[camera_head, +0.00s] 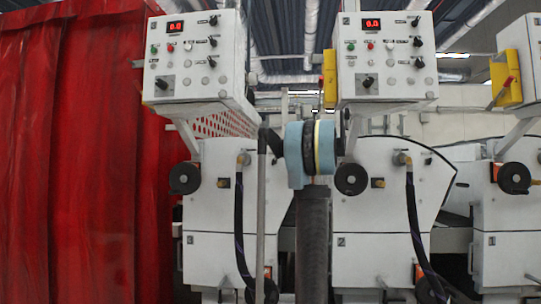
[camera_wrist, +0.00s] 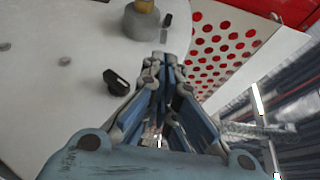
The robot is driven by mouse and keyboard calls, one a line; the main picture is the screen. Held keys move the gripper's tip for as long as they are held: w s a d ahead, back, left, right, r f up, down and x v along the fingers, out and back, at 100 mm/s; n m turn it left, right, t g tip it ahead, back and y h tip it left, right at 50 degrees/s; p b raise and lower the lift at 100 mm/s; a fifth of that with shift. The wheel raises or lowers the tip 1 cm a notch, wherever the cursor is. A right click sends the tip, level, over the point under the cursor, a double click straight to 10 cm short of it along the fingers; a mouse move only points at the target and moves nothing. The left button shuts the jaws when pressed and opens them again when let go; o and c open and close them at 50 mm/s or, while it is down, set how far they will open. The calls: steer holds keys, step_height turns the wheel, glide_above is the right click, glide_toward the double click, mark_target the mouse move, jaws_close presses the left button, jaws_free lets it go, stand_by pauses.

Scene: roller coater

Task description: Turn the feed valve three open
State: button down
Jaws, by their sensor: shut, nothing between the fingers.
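No label I can read marks feed valve three, so I cannot tell which part it is. In the wrist view my gripper (camera_wrist: 163,57) is shut and empty over a pale machine face. A black knob (camera_wrist: 117,82) is on that face, left of the fingers. A grey round fitting with a brass top (camera_wrist: 142,22) lies beyond the fingertips, with a small dark lever (camera_wrist: 167,20) at its right side. I cannot tell whether the fingertips touch anything. In the head view my arm stands before the machines and my fingers are not clearly visible.
White coater units carry control boxes (camera_head: 195,60) (camera_head: 386,60), black handwheels (camera_head: 185,178) (camera_head: 351,179) and dark hoses (camera_head: 239,220) (camera_head: 411,220). A yellow box with a red lever (camera_head: 508,82) is at right. A red curtain (camera_head: 80,150) fills the left.

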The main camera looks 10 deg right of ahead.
steer(key=x, duration=0.9)
steer(key=shift+w+a, duration=0.25)
steer(key=shift+a, duration=0.1)
